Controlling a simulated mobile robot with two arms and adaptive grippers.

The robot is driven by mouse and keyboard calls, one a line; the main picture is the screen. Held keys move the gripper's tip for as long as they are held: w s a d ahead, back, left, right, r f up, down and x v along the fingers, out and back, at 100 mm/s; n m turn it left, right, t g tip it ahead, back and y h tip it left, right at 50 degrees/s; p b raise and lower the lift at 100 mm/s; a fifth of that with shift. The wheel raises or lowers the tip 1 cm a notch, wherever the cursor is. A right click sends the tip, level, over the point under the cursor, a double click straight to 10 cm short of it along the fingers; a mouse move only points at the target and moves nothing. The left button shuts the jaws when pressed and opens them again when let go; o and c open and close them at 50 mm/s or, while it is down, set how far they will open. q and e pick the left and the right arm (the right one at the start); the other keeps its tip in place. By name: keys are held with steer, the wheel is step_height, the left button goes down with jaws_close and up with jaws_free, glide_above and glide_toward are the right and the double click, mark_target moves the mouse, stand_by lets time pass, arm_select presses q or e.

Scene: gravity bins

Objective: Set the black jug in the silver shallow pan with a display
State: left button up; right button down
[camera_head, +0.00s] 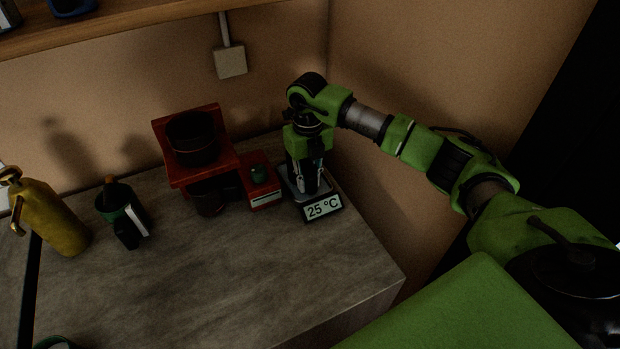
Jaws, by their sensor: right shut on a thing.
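The silver shallow pan with a display (291,190) stands at the back right of the counter, its screen reading 25 °C. My right gripper (305,186) points down over it and is shut on a dark thing, which looks like the black jug. The fingers and the dim light hide most of that thing, and I cannot tell whether it touches the pan. My left gripper is not in view.
A red stand (205,174) with black vessels and a small red box (262,194) are close left of the pan. A dark green container (118,208) and a yellow bottle (54,217) stand farther left. The counter's front middle (230,280) is clear.

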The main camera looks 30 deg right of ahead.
steer(key=c, duration=1.8)
jaws_free()
steer(key=shift+d, duration=0.1)
steer(key=shift+c, duration=0.2)
steer(key=shift+d+f, duration=0.1)
steer(key=shift+d, duration=0.1)
steer(key=shift+a+r+p, duration=0.1)
steer(key=shift+r+p, duration=0.2)
steer(key=shift+r, duration=0.05)
steer(key=shift+w+r, duration=0.1)
steer(key=shift+r, duration=0.15)
step_height(320, 180, up, 11)
steer(key=b, duration=0.3)
steer(key=shift+f+b, duration=0.15)
steer(key=shift+b, duration=0.25)
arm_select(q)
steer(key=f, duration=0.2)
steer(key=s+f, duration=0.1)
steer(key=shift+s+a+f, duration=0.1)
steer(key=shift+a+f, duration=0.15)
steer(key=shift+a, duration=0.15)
arm_select(e)
steer(key=shift+r, duration=0.35)
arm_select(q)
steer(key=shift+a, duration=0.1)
